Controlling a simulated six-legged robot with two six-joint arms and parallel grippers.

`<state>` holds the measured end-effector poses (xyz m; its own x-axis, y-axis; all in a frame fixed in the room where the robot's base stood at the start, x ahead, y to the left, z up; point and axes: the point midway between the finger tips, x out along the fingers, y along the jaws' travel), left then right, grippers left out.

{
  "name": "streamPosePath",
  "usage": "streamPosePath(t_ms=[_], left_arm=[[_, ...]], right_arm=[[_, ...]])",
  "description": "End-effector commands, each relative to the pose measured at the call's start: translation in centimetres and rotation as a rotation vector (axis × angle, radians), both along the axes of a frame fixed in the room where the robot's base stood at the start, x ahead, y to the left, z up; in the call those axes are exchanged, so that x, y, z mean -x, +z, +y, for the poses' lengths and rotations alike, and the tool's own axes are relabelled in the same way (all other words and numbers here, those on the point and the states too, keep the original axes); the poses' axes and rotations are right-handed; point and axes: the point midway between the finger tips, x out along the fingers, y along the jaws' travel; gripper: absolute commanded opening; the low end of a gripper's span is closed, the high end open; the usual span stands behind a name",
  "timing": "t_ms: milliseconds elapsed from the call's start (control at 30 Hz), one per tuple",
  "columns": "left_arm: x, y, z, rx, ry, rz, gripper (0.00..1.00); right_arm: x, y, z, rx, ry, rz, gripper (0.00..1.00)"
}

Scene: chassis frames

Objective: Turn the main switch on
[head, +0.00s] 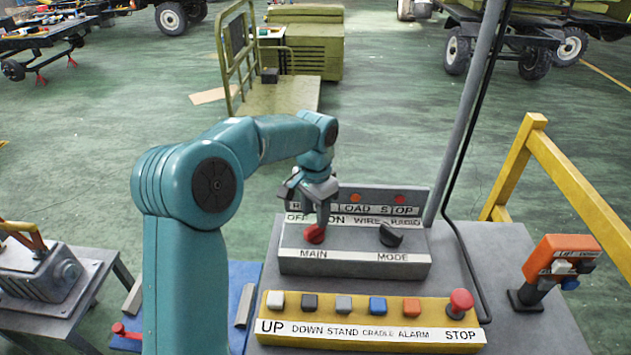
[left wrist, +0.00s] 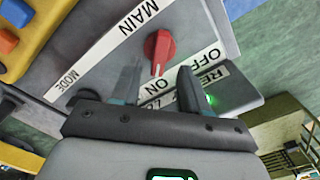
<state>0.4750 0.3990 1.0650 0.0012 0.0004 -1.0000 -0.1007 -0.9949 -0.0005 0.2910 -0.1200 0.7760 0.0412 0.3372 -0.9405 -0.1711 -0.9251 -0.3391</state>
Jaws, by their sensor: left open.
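The main switch is a red knob (head: 314,234) on a grey box (head: 352,262), above the label MAIN. It also shows in the left wrist view (left wrist: 160,48), where its narrow end points toward the ON label. My left gripper (head: 320,214) is over the knob from behind and above, pointing down. In the left wrist view its two fingers (left wrist: 159,78) are apart, with the knob's lower end between their tips in the picture. I cannot tell whether they touch it. A green lamp (left wrist: 210,99) glows on the panel behind. My right gripper is not in view.
The black MODE knob (head: 391,236) is to the right on the same box. In front is a yellow button panel (head: 370,337) with a red STOP button (head: 461,302). A grey pole (head: 468,110) stands behind right. An orange control box (head: 562,258) is at the right.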

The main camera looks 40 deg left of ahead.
Motion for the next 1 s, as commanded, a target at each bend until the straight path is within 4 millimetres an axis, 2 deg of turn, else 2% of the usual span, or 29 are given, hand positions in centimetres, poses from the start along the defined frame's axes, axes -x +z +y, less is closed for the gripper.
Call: streamPosePath(t_ms=[33, 200, 433, 633, 1000], left_arm=[[-0.1, 1.4, 0.0, -0.002, 0.000, -0.008, 0.45], [-0.2, 6.2, 0.0, -0.002, 0.000, -0.007, 0.45], [-0.1, 11.0, 0.0, -0.001, -0.001, -0.005, 0.45], [-0.1, 12.7, 0.0, -0.002, -0.001, -0.003, 0.45], [-0.1, 12.7, 0.0, -0.001, -0.001, -0.002, 0.45]], right_arm=[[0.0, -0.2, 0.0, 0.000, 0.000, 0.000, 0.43], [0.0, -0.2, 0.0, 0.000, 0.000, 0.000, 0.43], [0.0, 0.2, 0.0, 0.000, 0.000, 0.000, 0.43], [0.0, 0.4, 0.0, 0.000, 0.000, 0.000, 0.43], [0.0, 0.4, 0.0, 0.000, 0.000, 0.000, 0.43]])
